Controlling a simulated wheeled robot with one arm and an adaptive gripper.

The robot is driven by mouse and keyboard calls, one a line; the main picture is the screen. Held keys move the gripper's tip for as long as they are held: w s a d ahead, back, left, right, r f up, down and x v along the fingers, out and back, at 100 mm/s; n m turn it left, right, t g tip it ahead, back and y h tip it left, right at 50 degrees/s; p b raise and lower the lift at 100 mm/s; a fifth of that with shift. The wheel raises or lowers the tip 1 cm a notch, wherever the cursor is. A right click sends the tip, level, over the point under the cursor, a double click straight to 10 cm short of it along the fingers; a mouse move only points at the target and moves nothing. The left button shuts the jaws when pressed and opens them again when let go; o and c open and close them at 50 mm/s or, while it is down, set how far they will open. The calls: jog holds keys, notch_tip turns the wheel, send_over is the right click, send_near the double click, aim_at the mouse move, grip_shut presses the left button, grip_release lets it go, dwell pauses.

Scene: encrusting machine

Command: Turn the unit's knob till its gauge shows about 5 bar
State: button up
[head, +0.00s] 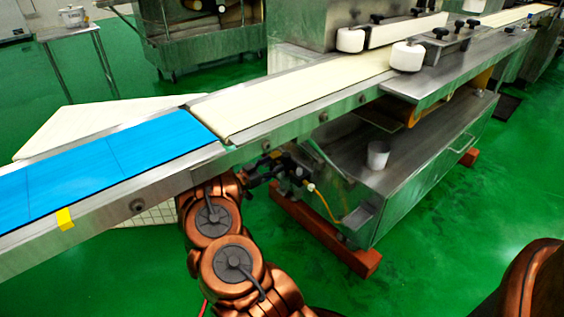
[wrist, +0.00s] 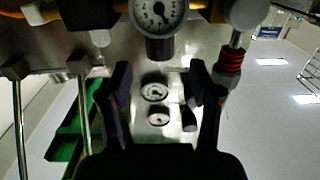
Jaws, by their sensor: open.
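A round white-faced gauge (wrist: 157,12) is at the top edge of the wrist view, its upper part cut off. Its needle is too small to read surely. A dark, short cylinder (wrist: 160,48) sits just below the gauge; it looks like the knob, but I cannot be sure. My gripper (wrist: 158,72) has its two dark fingers apart, with the cylinder slightly beyond the tips and roughly centred between them. I see no contact. In the head view my gripper (head: 262,176) is under the conveyor edge, beside small fittings of the unit (head: 297,172); the gauge cannot be made out there.
A conveyor with a blue belt (head: 110,155) and a cream belt (head: 290,88) runs above my arm. A steel cabinet (head: 405,185) stands right of the unit, with a yellow hose (head: 322,203) hanging in front. A red-ringed fitting (wrist: 230,62) is close to the right finger.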

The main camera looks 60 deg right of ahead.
aim_at(286, 159)
jog(key=shift+b+x, duration=0.75)
jog(key=shift+x, duration=1.8)
jog(key=shift+c, duration=0.3)
jog(key=c, duration=1.1)
jog(key=shift+w+m+g+p, duration=0.3)
jog(key=shift+m+g+p, duration=0.3)
jog(key=shift+p, duration=0.4)
jog(key=shift+d+m+g+y, duration=0.15)
jog(key=shift+m+g+y, duration=0.2)
jog(key=shift+g, duration=0.35)
jog(key=shift+m+g+y, duration=0.25)
jog(key=shift+m+g, duration=0.1)
jog(key=shift+g, duration=0.25)
jog(key=shift+d+m+g+y+b, duration=0.15)
jog(key=shift+m+g+y+b, duration=0.3)
jog(key=shift+g+b, duration=0.35)
